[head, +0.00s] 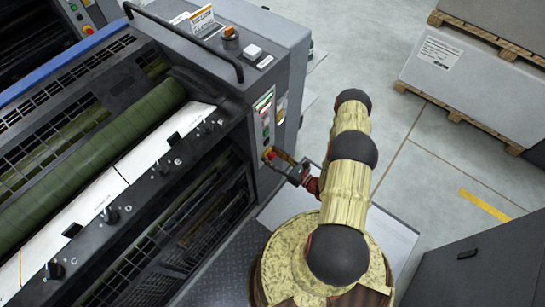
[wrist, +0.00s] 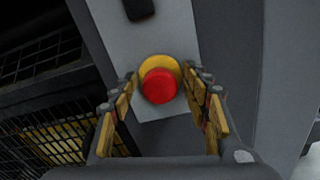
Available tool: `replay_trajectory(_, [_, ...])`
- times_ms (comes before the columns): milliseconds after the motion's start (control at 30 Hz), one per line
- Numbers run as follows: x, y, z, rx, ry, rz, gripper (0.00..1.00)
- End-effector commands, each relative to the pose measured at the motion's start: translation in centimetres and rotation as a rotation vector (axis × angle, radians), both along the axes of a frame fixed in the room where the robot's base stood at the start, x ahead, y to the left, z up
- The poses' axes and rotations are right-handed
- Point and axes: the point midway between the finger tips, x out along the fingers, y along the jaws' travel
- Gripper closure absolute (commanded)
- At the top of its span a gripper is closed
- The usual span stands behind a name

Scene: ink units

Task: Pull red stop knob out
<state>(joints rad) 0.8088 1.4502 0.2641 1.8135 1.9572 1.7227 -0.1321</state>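The red stop knob (wrist: 159,86) is a round red button on a yellow collar (wrist: 158,62), on a light grey panel. In the head view the knob (head: 268,153) is small, on the end face of the dark press, and partly covered by my fingers. My gripper (wrist: 161,76) is open, with one yellow-padded finger on each side of the knob. Narrow gaps seem to show between fingertips and knob; I cannot tell whether either touches. In the head view my gripper (head: 273,156) reaches the panel from the right.
Other panel controls (head: 265,115) sit just above the knob. A black handrail (head: 190,38) runs along the press top. A dark grey cabinet (head: 480,265) stands at lower right, and paper stacks on pallets (head: 470,85) at upper right. Grey floor between is clear.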

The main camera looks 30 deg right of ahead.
Motion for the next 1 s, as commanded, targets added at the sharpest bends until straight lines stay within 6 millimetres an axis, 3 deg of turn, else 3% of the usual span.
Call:
replay_trajectory(767, [-0.02,0.00,-0.01,0.000,0.000,0.000,0.99])
replay_trajectory(1000, [-0.02,0.00,-0.01,0.000,0.000,0.000,1.00])
